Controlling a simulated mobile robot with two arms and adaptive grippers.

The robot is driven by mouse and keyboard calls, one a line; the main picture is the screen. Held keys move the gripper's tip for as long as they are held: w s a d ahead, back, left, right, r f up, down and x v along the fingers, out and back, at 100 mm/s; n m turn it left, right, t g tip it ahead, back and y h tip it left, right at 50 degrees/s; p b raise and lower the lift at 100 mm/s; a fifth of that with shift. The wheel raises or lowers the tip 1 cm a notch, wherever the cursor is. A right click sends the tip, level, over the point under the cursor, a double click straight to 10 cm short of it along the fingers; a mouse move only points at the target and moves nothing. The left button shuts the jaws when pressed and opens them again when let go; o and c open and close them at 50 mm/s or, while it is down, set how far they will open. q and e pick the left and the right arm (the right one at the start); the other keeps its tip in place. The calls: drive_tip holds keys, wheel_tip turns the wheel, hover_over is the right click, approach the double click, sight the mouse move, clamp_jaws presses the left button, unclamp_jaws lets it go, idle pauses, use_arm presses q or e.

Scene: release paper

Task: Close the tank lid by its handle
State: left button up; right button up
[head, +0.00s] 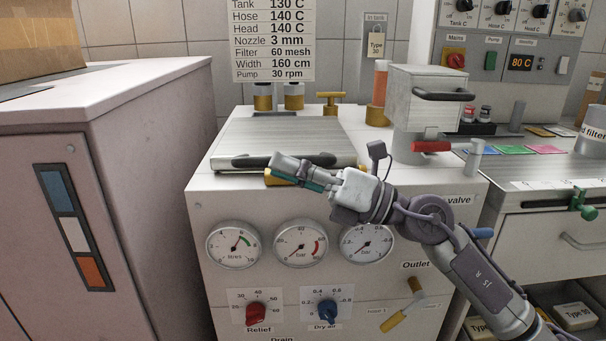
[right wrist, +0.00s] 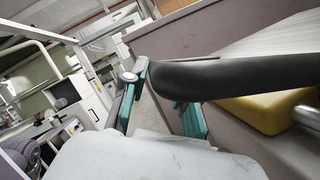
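The tank lid (head: 288,137) is a flat ribbed metal plate lying level, or nearly so, on top of the white tank cabinet. Its black bar handle (head: 240,161) runs along the front edge. In the right wrist view the handle (right wrist: 235,78) crosses close in front of the fingers. My right gripper (head: 285,171) is at the middle of the handle, and its fingers hide part of it. Its teal-padded fingers (right wrist: 168,98) stand apart with the handle by the gap; firm contact cannot be told. A yellow piece (right wrist: 262,112) shows below the handle. My left gripper is not in view.
Gauges (head: 300,244) and knobs (head: 256,312) cover the cabinet front below my right arm. A metal box (head: 428,82) with a black handle and a red lever (head: 431,146) stand right of the lid. A mauve cabinet (head: 150,150) stands left, across a narrow gap.

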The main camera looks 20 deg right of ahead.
drive_tip(key=v, duration=1.2)
drive_tip(key=shift+a, duration=0.1)
